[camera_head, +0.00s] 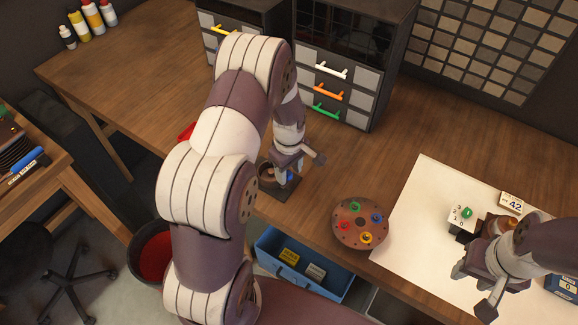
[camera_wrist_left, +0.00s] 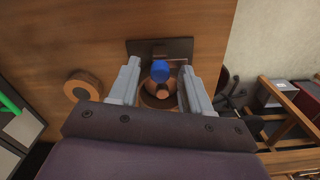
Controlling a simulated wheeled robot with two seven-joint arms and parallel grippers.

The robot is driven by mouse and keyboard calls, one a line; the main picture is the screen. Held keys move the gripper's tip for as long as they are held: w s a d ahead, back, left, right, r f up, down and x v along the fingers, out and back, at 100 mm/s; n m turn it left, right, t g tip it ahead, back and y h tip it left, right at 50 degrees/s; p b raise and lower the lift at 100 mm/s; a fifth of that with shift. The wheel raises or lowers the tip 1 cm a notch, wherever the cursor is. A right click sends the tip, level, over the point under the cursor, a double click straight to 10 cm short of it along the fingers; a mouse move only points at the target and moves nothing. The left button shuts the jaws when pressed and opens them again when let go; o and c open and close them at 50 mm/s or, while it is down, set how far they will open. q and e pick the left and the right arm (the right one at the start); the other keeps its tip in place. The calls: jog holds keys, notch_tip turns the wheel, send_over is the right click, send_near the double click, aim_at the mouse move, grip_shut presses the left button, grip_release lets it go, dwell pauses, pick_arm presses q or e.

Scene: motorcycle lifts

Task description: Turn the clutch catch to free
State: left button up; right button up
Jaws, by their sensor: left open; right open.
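A small device on a dark base plate (camera_head: 286,192) stands near the table's front edge, partly hidden by my left gripper (camera_head: 293,170). In the left wrist view, a blue knob (camera_wrist_left: 160,71) rises from its round copper-coloured body (camera_wrist_left: 158,99), in front of the dark plate (camera_wrist_left: 176,46). My left gripper (camera_wrist_left: 162,88) is open, with one finger on each side of the knob and visible gaps between. No label shows which part is the clutch catch. My right gripper (camera_head: 474,286) is open over the white sheet at the right, apart from the device.
A brown disc with coloured rings (camera_head: 360,223) lies right of the device. A white sheet (camera_head: 415,240) bears a white block with a green top (camera_head: 461,217) and a "42" card (camera_head: 512,202). Drawer cabinets (camera_head: 340,75) stand behind. A blue open drawer (camera_head: 300,268) is below the front edge.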

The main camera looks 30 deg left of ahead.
aim_at(289, 173)
pick_arm(q)
notch_tip(289, 173, up, 13)
jog(key=b, duration=0.2)
jog(key=shift+f+b, duration=0.15)
jog(key=shift+b, duration=0.25)
